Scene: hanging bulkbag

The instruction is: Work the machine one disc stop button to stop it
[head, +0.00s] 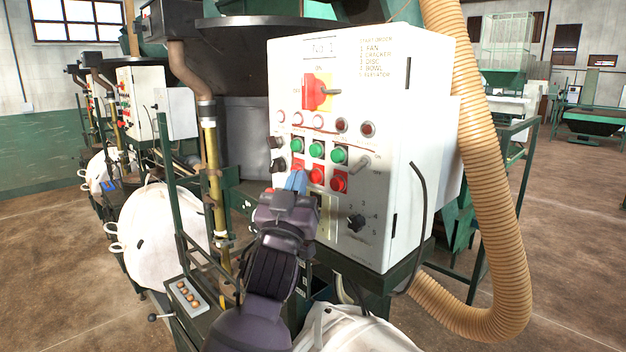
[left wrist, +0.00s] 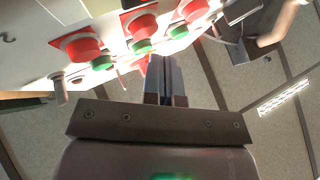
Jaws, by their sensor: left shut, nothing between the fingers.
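The white control panel (head: 378,110) of machine one, marked "No 1", stands in front of me. It carries a row of three green buttons (head: 316,149) with three red buttons below. A printed list on the panel includes "3. Disc", but I cannot read which button is the disc one. My left gripper (head: 295,181) is shut and empty, close to the left red button. In the left wrist view its fingers (left wrist: 163,72) point toward the button rows; contact is unclear.
A red-and-yellow switch (head: 318,92) and several round lamps sit above the buttons; a black rotary knob (head: 356,222) is below. A ribbed tan hose (head: 490,190) runs down the right side. White bulk bags (head: 160,235) hang at the left. Floor is open at right.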

